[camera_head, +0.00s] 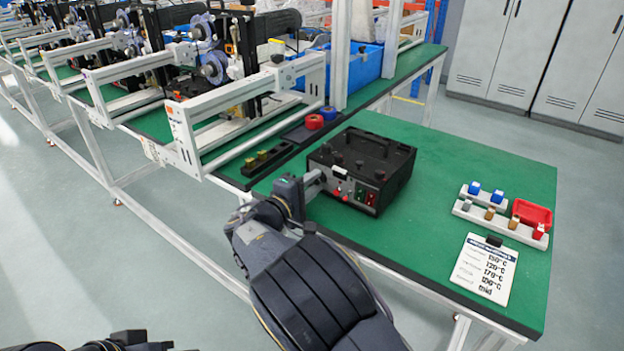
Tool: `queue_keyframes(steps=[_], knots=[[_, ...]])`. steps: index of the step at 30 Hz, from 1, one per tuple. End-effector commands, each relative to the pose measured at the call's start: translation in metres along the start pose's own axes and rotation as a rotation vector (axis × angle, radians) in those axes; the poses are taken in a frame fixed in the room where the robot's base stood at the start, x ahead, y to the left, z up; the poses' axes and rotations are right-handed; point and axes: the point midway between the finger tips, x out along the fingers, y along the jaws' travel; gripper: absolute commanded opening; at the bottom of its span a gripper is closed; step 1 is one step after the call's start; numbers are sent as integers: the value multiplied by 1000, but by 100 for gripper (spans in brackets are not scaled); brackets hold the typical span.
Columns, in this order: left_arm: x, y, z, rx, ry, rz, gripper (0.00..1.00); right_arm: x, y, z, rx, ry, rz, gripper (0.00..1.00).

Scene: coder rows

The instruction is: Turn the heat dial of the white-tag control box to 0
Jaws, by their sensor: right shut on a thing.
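The black control box (378,155) sits on the green table, with dark knobs on its top and red and green parts on its front face. A small whitish patch (346,187) shows on the front; I cannot tell whether it is the white tag. My right gripper (318,181) reaches to the left end of the front face and is shut on a small part there. The gripper hides that part, so I cannot see whether it is the heat dial or read its setting. Dark parts of my left arm show at the bottom left; its fingers are not visible.
A white printed card (484,271) lies at the table's front right. White blocks with coloured pegs (499,222) and a red tray (533,211) are behind it. Red and blue rolls (315,122) and a white frame (185,135) stand left of the box. Green surface is clear between box and card.

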Motion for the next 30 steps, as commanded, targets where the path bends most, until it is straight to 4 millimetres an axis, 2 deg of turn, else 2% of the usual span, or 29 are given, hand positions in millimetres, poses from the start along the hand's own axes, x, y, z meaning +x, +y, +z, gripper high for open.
queue_keyframes(steps=[6,13,30], knots=[[-12,6,-6,0,0,0,38,0,1,0,-161,-8,-7,3],[-18,8,-9,0,0,0,38,0,0,0,-270,-13,-10,3],[-20,9,-10,0,0,0,38,0,-2,-1,-328,-16,-11,3]])
